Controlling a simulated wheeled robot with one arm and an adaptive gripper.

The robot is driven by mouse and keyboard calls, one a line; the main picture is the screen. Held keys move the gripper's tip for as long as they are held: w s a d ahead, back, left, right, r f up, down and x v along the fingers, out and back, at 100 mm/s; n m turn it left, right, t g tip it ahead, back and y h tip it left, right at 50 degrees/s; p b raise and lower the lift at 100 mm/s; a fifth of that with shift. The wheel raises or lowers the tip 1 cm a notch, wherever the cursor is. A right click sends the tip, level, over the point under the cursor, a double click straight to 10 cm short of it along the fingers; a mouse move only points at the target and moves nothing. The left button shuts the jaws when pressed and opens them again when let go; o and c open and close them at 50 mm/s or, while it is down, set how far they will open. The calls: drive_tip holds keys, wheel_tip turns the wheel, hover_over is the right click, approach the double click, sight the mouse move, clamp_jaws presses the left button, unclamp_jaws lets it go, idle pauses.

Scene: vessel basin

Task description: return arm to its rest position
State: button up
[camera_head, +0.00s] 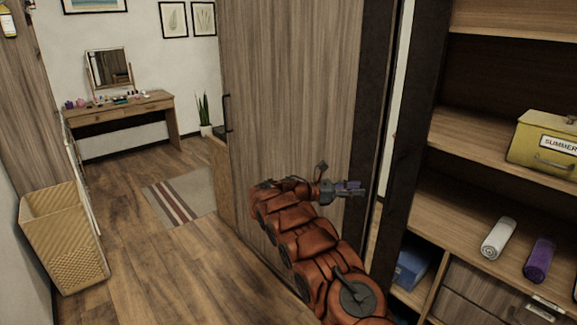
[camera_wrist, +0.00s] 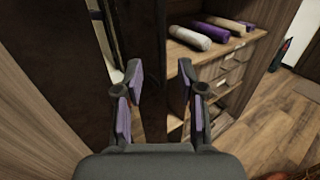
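My gripper (camera_head: 350,188) is at the end of my orange-red arm, in front of the wooden sliding door and its dark edge. It points right in the head view. In the wrist view my gripper (camera_wrist: 160,82) shows two dark fingers with purple pads, spread apart with nothing between them. A dark upright panel (camera_wrist: 152,30) stands behind the gap between the fingers. My arm is extended, reaching up from the lower middle of the head view. Whether the gripper touches the door cannot be told.
The wooden door (camera_head: 290,90) stands close to my arm. Open shelves at right hold a yellow box (camera_head: 545,143), a white roll (camera_head: 498,238) and a purple roll (camera_head: 539,258). A wicker basket (camera_head: 65,235) stands at left. The floor (camera_head: 150,270) between is clear.

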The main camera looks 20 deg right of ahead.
drive_tip(key=shift+r, duration=0.1)
drive_tip(key=s+a+r+m+y, duration=0.3)
drive_tip(key=s+a, duration=0.1)
drive_tip(key=s, duration=0.5)
drive_tip(key=s+a+r+m+y, duration=0.3)
drive_tip(key=s+a+r, duration=0.1)
drive_tip(key=s, duration=0.5)
drive_tip(key=s+a+f+m+t+y, duration=0.1)
drive_tip(key=s+a+f+m+y, duration=0.1)
drive_tip(key=s+a, duration=0.7)
drive_tip(key=s+a+f+m+t+y, duration=0.1)
drive_tip(key=s+a+f+m+y, duration=0.2)
drive_tip(key=s+a, duration=0.6)
drive_tip(key=s+a+f+m+t+y, duration=0.1)
drive_tip(key=s+a+f+m+y, duration=0.2)
drive_tip(key=s+a+y, duration=0.3)
drive_tip(key=s+a, duration=0.4)
drive_tip(key=shift+a+t, duration=0.35)
drive_tip(key=shift+t, duration=0.05)
